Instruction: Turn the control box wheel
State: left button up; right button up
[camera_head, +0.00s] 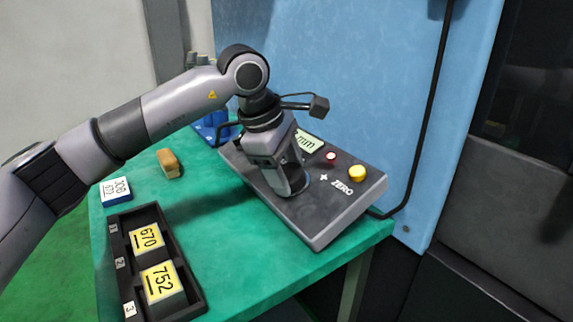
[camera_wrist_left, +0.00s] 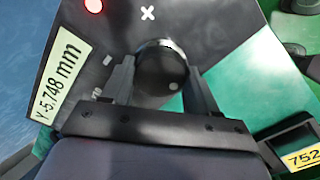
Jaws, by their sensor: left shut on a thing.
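The control box (camera_head: 325,222) is a dark grey slab on the green table, with a red light, a yellow button, a "ZERO" label and a pale display ending in "mm". My left gripper (camera_head: 290,187) points down onto the box from above and covers most of the wheel. In the left wrist view, the black round wheel (camera_wrist_left: 160,72) with a small pale dot sits between the two fingers of my left gripper (camera_wrist_left: 158,85), which is shut on it. The display (camera_wrist_left: 62,75) there reads "Y-5.748 mm". My right gripper is not in view.
A black tray (camera_head: 197,302) with numbered slots holds yellow-labelled blocks 670 (camera_head: 147,239) and 752 (camera_head: 161,281). A white-labelled block (camera_head: 116,190) and a tan block (camera_head: 169,162) lie behind it. A blue object (camera_head: 212,127) stands behind the arm. A blue panel (camera_head: 375,90) rises behind the box.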

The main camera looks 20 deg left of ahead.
pick_arm(q)
jog(key=m, duration=0.5)
jog(key=shift+r+m+p, duration=0.15)
jog(key=shift+m+p, duration=0.15)
jog(key=shift+p, duration=0.1)
jog(key=m, duration=0.4)
jog(key=shift+m, duration=0.4)
jog(key=o, duration=1.1)
jog(key=shift+c, duration=0.2)
jog(key=v, duration=0.7)
jog(key=shift+p, duration=0.4)
jog(key=shift+s+d, duration=0.1)
